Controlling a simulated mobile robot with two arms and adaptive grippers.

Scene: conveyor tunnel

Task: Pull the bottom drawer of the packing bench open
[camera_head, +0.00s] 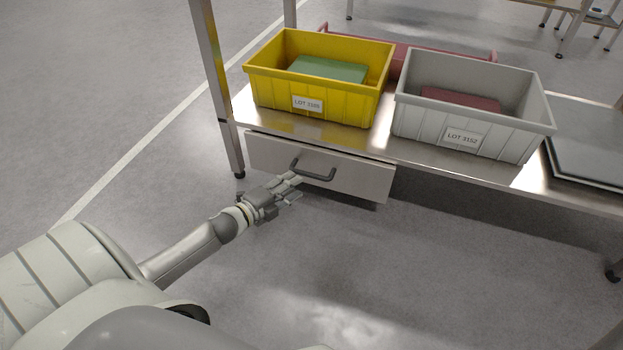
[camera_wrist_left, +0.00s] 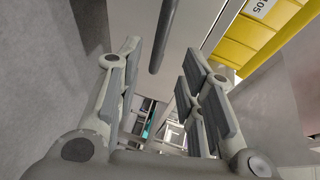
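The bottom drawer (camera_head: 352,181) hangs under the lower shelf of the packing bench, with a pale metal front. It looks shut or nearly so; no inside shows. Its dark bar handle (camera_head: 316,174) is on the front. My left gripper (camera_head: 294,188) is at the handle's left end, fingers pointing towards it. In the left wrist view the two finger sides of this gripper (camera_wrist_left: 160,78) are spread apart, and the handle (camera_wrist_left: 162,38) shows between them at the top. I cannot tell whether any finger touches it. My right gripper is not in view.
A yellow bin (camera_head: 318,105) and a grey bin (camera_head: 470,140) stand on the bench shelf (camera_head: 410,157) above the drawer. A bench leg (camera_head: 222,110) stands left of the drawer. A dark-edged flat panel (camera_head: 588,150) is at the right. The floor before the drawer is clear.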

